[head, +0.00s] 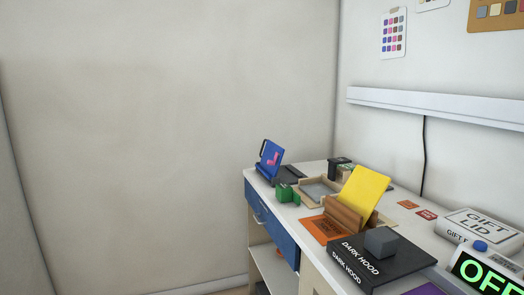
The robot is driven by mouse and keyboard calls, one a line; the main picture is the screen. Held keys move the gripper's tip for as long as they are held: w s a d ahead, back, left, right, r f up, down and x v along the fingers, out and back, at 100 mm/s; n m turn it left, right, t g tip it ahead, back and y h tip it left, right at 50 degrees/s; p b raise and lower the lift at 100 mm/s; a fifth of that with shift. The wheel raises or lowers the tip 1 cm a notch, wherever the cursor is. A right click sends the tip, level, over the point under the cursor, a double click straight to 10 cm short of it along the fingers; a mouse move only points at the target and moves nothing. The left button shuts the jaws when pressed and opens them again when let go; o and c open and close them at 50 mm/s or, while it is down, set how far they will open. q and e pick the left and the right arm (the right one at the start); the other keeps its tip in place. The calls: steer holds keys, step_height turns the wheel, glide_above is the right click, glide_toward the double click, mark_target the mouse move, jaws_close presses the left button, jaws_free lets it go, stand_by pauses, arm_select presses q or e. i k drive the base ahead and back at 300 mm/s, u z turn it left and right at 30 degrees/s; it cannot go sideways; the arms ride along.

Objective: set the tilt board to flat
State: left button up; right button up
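No thing in the head view is labelled as the tilt board, and I cannot tell for sure which one it is. A blue board (269,158) with a pink mark leans back at a slant at the far left end of the worktop. A yellow panel (366,190) stands tilted in a brown wooden holder (347,214) nearer the middle, above an orange mat (324,229). Neither of these two lies flat. Neither of my grippers shows in this view.
The white worktop (312,256) has a blue drawer (271,228) below. On it are a green object (287,194), a shallow tray (309,204), a black "DARK HOOD" box (393,266) with a grey block (381,241), a "GIFT LID" box (482,223) and a lit "OFF" sign (486,274).

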mark_target(271, 148)
steer(key=u, duration=0.65)
steer(key=i, duration=1.55)
steer(key=u, duration=0.35)
